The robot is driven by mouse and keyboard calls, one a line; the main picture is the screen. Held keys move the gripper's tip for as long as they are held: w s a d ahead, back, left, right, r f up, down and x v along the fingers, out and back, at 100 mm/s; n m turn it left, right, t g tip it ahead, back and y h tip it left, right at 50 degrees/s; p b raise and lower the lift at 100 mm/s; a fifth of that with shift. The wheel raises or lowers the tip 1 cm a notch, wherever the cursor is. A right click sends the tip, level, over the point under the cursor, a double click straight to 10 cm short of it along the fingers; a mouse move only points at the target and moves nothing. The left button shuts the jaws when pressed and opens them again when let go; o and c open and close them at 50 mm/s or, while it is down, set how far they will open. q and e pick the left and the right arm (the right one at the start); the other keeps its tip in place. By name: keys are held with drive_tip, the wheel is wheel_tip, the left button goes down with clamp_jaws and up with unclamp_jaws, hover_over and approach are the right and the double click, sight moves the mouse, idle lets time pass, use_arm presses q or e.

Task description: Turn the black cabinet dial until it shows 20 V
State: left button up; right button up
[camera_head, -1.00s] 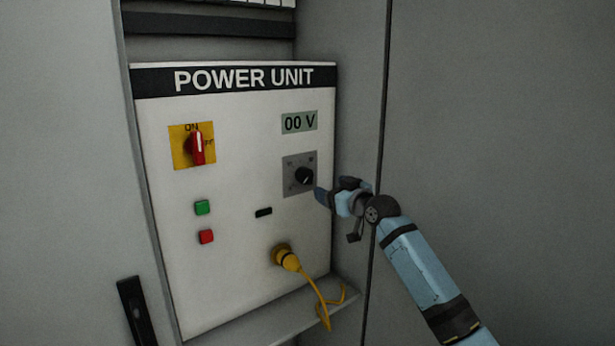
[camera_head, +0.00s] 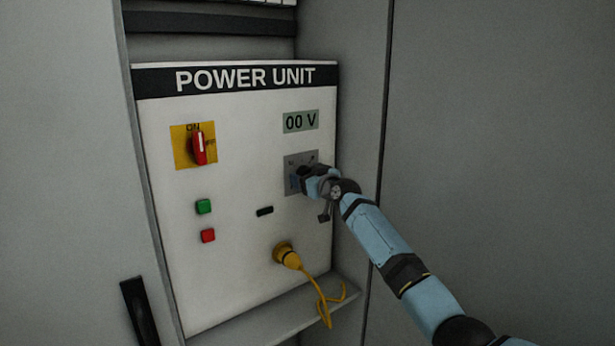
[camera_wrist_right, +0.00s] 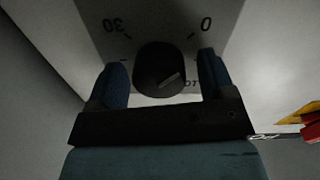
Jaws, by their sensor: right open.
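The black dial (camera_wrist_right: 160,68) sits on a grey square plate (camera_wrist_right: 97,22) with printed numbers, of which 30 and 0 can be read in the right wrist view. My right gripper (camera_wrist_right: 164,80) is open, with one blue finger on each side of the dial and a gap on both sides. In the head view the right gripper (camera_head: 302,178) covers most of the dial and part of its plate (camera_head: 293,159). The display (camera_head: 300,121) above it reads 00 V. My left gripper is not in view.
The white power unit (camera_head: 235,250) also carries a red switch on a yellow plate (camera_head: 181,147), a green button (camera_head: 204,206), a red button (camera_head: 208,235) and a yellow plug (camera_head: 285,256) with a cable. A cabinet wall stands close on the right.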

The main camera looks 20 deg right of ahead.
drive_tip(key=c, duration=0.9)
